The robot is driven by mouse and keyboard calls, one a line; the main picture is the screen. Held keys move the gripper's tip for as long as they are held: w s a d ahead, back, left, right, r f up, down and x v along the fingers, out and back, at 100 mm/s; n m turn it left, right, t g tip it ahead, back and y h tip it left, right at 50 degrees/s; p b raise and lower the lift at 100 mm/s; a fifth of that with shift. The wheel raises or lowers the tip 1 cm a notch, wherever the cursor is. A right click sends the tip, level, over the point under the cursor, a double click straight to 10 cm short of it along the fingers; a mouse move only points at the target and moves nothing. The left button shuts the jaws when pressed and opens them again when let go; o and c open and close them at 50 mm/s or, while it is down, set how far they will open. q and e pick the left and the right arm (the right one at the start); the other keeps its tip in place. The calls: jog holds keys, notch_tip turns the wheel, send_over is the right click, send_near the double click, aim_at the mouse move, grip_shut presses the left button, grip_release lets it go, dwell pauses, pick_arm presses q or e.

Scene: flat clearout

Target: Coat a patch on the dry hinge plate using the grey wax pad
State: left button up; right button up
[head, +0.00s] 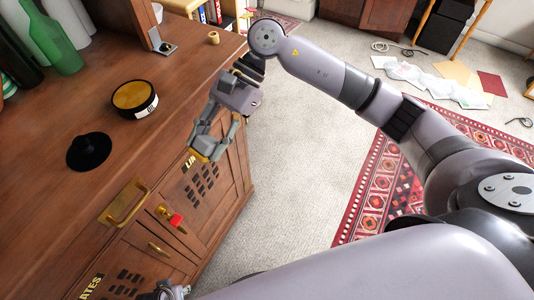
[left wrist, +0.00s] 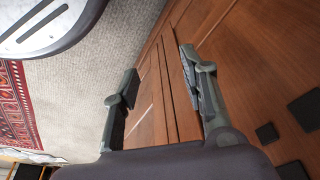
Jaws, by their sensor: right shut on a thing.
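My right gripper (head: 212,140) is shut on a grey block, which I take to be the wax pad (head: 206,146). The pad has a yellowish lower edge and is partly hidden by the fingers. The gripper holds it in the air just off the dresser's front edge.
On the dresser top (head: 40,195) stand an open round tin (head: 134,98) with a yellow fill, a black knobbed disc (head: 89,150), a small tan spool (head: 213,37) and green bottles (head: 55,45). A brass handle (head: 125,203) and red-tagged key (head: 175,220) are at the front.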

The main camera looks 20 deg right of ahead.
jog(key=w+d+f+m+t+y+b, duration=0.1)
jog(key=w+d+f+m+t+b, duration=0.4)
jog(key=f, duration=0.3)
jog(key=w+d+f+m+t+b, duration=0.3)
jog(key=d+f+m+t+b, duration=0.3)
jog(key=f, duration=0.3)
jog(key=w+d+f+m+t+y+b, duration=0.1)
jog(key=w+d+f+m+t+b, duration=0.3)
jog(key=d+f+t, duration=0.3)
pick_arm(q)
jog(key=w+p+v, duration=0.1)
jog(key=w+v, duration=0.1)
jog(key=v, duration=0.6)
jog(key=shift+r+t+p, duration=0.4)
jog(key=shift+r, duration=0.2)
pick_arm(e)
jog(key=x, duration=0.6)
jog(key=shift+s+a+f, duration=0.2)
jog(key=shift+a+f, duration=0.2)
jog(key=shift+a, duration=0.1)
pick_arm(q)
jog(key=shift+a+f, duration=0.15)
jog(key=shift+f, duration=0.1)
pick_arm(e)
jog(key=shift+x, duration=1)
pick_arm(q)
jog(key=shift+b, duration=0.3)
